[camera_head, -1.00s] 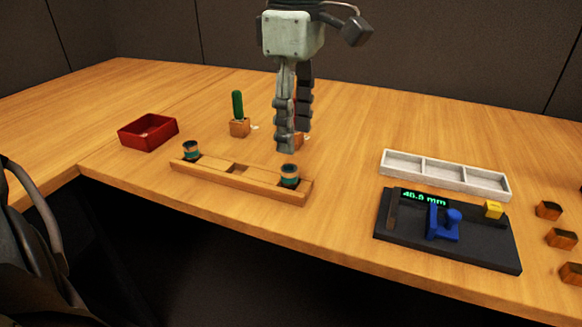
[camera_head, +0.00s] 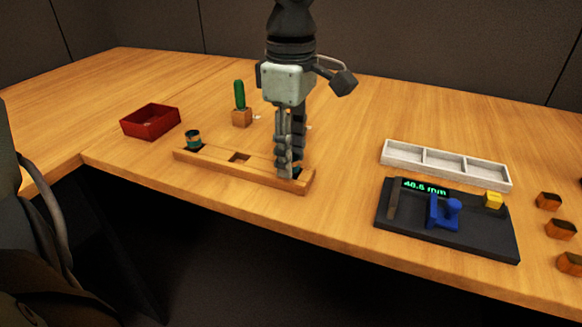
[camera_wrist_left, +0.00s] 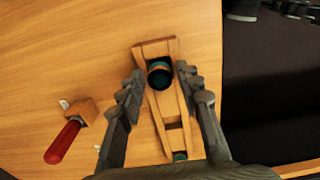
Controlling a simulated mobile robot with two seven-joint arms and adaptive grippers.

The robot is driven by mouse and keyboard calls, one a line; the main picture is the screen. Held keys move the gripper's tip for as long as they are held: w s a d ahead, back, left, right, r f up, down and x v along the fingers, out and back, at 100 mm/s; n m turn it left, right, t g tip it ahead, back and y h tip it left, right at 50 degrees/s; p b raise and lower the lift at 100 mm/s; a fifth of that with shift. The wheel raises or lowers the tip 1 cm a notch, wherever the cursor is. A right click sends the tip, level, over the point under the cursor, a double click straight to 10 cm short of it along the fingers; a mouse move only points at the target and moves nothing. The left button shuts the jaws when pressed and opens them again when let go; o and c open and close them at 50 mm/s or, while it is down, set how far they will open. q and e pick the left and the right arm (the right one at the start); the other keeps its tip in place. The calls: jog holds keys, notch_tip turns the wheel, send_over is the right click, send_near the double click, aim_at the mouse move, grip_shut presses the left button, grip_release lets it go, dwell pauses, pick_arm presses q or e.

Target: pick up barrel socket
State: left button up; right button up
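Two short cylinders with teal and copper bands, which look like barrel sockets, sit in a long wooden holder (camera_head: 215,165). The left one (camera_head: 193,139) stands in its end. The right one is mostly hidden behind my fingers in the head view, but its dark round top shows in the wrist view (camera_wrist_left: 160,75). My left gripper (camera_head: 290,172) is lowered over the right end of the holder. In the wrist view its fingers (camera_wrist_left: 158,85) are spread on either side of that cylinder, with gaps visible.
A red tray (camera_head: 150,121) and a green-handled piece in a wooden block (camera_head: 241,117) stand behind the holder. A red-handled piece (camera_wrist_left: 63,141) shows in the wrist view. A white tray (camera_head: 446,165) and a black gauge (camera_head: 470,236) lie to the right.

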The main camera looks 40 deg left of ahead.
pick_arm(q)
grip_shut()
jog(key=shift+r, duration=0.15)
